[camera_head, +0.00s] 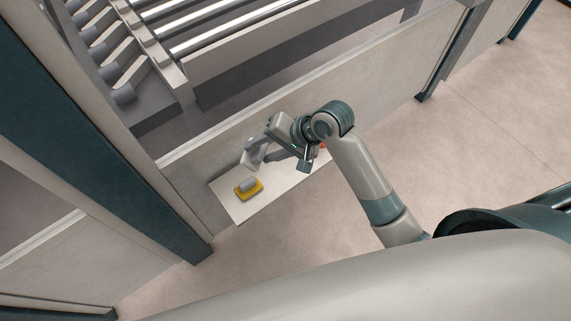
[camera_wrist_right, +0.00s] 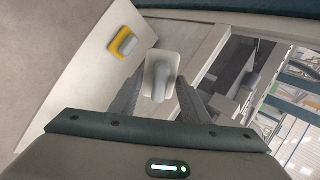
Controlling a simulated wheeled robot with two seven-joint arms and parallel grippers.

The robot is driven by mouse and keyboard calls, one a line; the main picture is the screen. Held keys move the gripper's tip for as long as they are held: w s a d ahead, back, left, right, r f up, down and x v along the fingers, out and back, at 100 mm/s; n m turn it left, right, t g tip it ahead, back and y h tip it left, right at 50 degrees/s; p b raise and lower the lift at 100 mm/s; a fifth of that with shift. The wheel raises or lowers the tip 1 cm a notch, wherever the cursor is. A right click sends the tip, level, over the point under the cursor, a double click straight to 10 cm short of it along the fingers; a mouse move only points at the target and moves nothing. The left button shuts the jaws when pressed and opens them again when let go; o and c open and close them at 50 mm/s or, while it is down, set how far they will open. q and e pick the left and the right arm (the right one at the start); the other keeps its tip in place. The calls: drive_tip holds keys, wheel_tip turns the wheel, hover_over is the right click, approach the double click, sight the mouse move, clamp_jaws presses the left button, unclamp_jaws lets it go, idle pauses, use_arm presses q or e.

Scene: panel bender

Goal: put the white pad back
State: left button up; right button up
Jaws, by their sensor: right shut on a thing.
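My right gripper (camera_head: 270,150) is above the pale shelf (camera_head: 285,188). It is shut on the white pad (camera_head: 251,158), a whitish block with a grey handle. In the right wrist view the white pad (camera_wrist_right: 151,65) sits between the two fingers of the right gripper (camera_wrist_right: 157,88). The pad looks raised clear of the shelf. A yellow pad (camera_head: 255,191) with a grey handle lies on the shelf near its left end. It also shows in the right wrist view (camera_wrist_right: 117,51). My left gripper is not in view.
A pale panel wall (camera_head: 390,65) of the machine rises behind the shelf. A dark teal post (camera_head: 120,165) stands at the left. A small orange thing (camera_head: 323,146) shows partly behind my right arm. Open floor (camera_head: 310,230) lies in front of the shelf.

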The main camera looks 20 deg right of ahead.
drive_tip(key=s+d+f+n+g+h, duration=0.1)
drive_tip(key=d+f+n+g+h, duration=0.1)
drive_tip(key=d+n, duration=0.3)
drive_tip(key=s+d+f+n+g+h, duration=0.2)
drive_tip(key=d+f+n+h, duration=0.2)
drive_tip(key=d, duration=0.4)
drive_tip(key=shift+s+d+f+n+h, duration=0.3)
drive_tip(key=shift+f+n+h, duration=0.1)
drive_tip(key=shift+f+n, duration=0.35)
drive_tip(key=shift+w, duration=0.1)
drive_tip(key=w+a+f, duration=0.1)
drive_tip(key=w+f, duration=0.1)
drive_tip(key=w, duration=0.1)
drive_tip(key=w+a+f+p, duration=0.1)
drive_tip(key=w+a+f, duration=0.1)
drive_tip(key=w, duration=0.1)
drive_tip(key=w+a+f, duration=0.2)
drive_tip(key=w+f, duration=0.1)
drive_tip(key=w, duration=0.1)
drive_tip(key=shift+w+a, duration=0.1)
drive_tip(key=shift+a, duration=0.15)
drive_tip(key=shift+f+p, duration=0.6)
drive_tip(key=shift+f, duration=1.35)
